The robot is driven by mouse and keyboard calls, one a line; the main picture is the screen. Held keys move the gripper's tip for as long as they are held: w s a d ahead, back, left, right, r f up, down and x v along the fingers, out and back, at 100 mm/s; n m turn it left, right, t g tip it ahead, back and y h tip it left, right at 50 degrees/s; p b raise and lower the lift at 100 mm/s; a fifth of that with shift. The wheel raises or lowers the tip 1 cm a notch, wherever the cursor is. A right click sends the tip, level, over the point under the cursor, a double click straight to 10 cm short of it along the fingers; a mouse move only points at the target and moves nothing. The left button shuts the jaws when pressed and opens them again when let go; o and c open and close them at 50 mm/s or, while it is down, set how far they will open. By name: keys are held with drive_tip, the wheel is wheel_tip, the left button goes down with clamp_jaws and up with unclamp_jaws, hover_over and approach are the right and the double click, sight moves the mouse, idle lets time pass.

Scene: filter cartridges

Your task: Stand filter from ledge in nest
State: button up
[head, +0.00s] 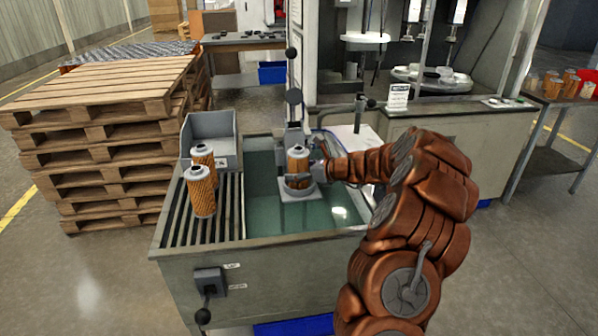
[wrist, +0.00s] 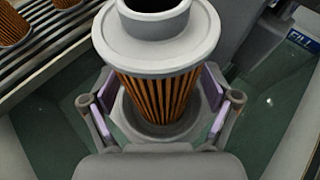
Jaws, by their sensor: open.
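A filter cartridge (head: 298,163) with orange pleats and a grey cap stands upright in the round nest (head: 300,194) over the green basin. In the wrist view the filter (wrist: 160,92) is upright, with its lower end inside the ring of the nest (wrist: 128,118). My gripper (head: 300,176) is around the filter at low height. In the wrist view my gripper's (wrist: 160,112) two pads are on either side of the filter, apart from it. Two more filters, one in front (head: 201,192) and one behind (head: 203,157), stand on the slatted ledge (head: 229,209) at the left.
A grey bin (head: 209,130) stands behind the ledge. An upright post with a black knob (head: 292,96) rises just behind the nest. A lever (head: 361,103) stands to its right. Stacked pallets (head: 95,140) are at the left. The basin is open beside the nest.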

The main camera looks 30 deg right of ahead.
drive_tip(key=shift+s+d+r, duration=0.1)
drive_tip(key=shift+r, duration=0.4)
drive_tip(key=v, duration=1.1)
drive_tip(key=shift+s, duration=0.3)
drive_tip(key=shift+r, duration=0.1)
